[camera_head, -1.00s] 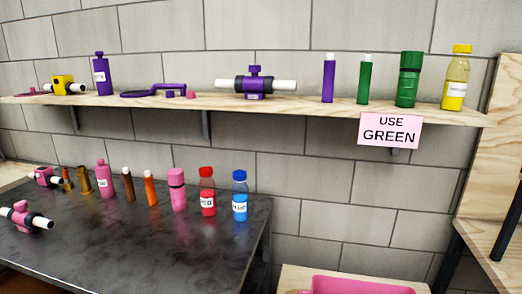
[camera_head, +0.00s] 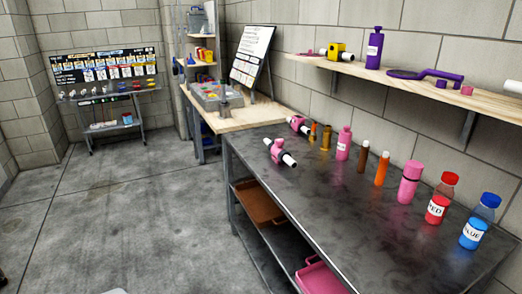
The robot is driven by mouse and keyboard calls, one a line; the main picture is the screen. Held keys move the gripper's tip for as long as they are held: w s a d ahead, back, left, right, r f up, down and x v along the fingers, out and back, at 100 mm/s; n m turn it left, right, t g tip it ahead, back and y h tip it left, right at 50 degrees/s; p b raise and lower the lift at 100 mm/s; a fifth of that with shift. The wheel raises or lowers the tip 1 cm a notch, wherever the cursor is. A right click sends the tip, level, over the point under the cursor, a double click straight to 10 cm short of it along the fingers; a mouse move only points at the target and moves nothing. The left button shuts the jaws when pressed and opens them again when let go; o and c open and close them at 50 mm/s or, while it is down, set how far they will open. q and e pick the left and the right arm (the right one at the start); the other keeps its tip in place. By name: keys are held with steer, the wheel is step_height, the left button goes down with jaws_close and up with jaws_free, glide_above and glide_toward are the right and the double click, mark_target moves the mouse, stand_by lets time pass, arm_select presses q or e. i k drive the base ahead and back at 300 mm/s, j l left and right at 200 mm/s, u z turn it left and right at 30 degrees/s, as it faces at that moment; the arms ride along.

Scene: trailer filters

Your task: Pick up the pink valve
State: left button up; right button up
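Two pink valves with white and black pipe ends lie on the dark metal table. The nearer pink valve (camera_head: 279,152) is close to the table's left edge. The other pink valve (camera_head: 297,125) is farther back, near the wall side. I cannot tell from the view which one the task names. Neither of my grippers shows in the head view.
The dark table (camera_head: 300,192) also holds a pink bottle (camera_head: 344,143), a pink canister (camera_head: 409,182), a red bottle (camera_head: 440,200) and a blue bottle (camera_head: 479,222). A wooden shelf (camera_head: 420,80) hangs above. Open concrete floor (camera_head: 120,215) lies left of the table.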

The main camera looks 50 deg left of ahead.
mark_target(281, 156)
steer(key=u, duration=1.35)
steer(key=z, duration=0.5)
steer(key=i+j+z, duration=0.3)
steer(key=j+z, duration=0.3)
steer(key=i+j+z, duration=0.3)
steer(key=j+z, duration=0.25)
steer(key=j, duration=0.25)
steer(key=i+j+z, duration=0.2)
steer(key=j, duration=1.15)
steer(key=j+z, duration=0.2)
steer(key=j, duration=1.15)
